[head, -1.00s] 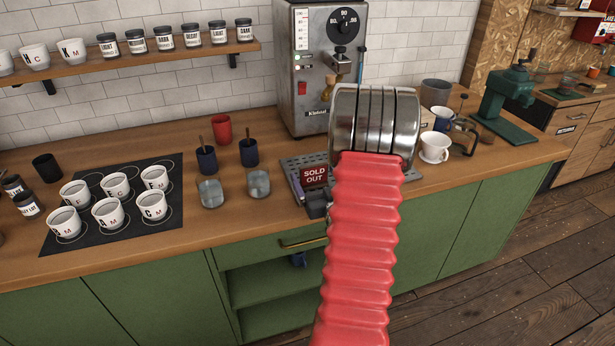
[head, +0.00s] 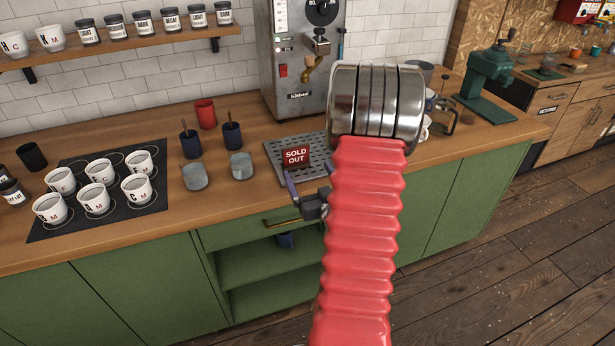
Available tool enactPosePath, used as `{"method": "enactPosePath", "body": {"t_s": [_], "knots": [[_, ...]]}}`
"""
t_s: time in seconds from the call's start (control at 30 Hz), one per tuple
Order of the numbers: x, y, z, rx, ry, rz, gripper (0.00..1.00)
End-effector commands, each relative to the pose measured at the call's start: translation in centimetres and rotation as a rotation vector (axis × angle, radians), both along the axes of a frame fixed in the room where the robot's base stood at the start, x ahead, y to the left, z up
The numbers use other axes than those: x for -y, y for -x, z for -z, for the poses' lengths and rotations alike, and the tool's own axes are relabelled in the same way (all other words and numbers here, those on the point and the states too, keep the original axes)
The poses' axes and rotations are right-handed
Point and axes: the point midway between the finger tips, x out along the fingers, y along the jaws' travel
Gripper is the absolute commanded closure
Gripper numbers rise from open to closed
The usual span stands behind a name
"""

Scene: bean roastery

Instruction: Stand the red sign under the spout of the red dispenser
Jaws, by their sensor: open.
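The red sign (head: 296,157), lettered SOLD OUT, stands upright on the grey slotted drip tray (head: 275,150) in front of the steel machine. My gripper (head: 307,178) is open and empty just in front of the sign, over the counter's front edge. Its left purple finger shows near the sign's lower left; the other finger is partly hidden by my red arm. A red dispenser (head: 574,10) hangs on the far wall at the top right, cut by the frame edge. Its spout is too small to make out.
The steel machine (head: 290,75) stands behind the tray. Two glasses (head: 195,177) and two blue cups (head: 191,143) stand to the left, near white cups on a black mat (head: 145,205). A green grinder (head: 488,75) stands right. Wooden floor (head: 520,250) is open at right.

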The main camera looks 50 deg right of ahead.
Motion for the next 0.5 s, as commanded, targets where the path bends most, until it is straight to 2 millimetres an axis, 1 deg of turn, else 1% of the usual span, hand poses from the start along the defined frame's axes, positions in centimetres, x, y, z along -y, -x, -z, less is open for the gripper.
{"method": "enactPosePath", "body": {"t_s": [0.37, 0.5], "knots": [[-0.19, -0.23, -0.01, 0.000, 0.000, -0.005, 0.12], [-0.53, -0.81, -0.28, -0.018, 0.000, -0.012, 0.12]]}}
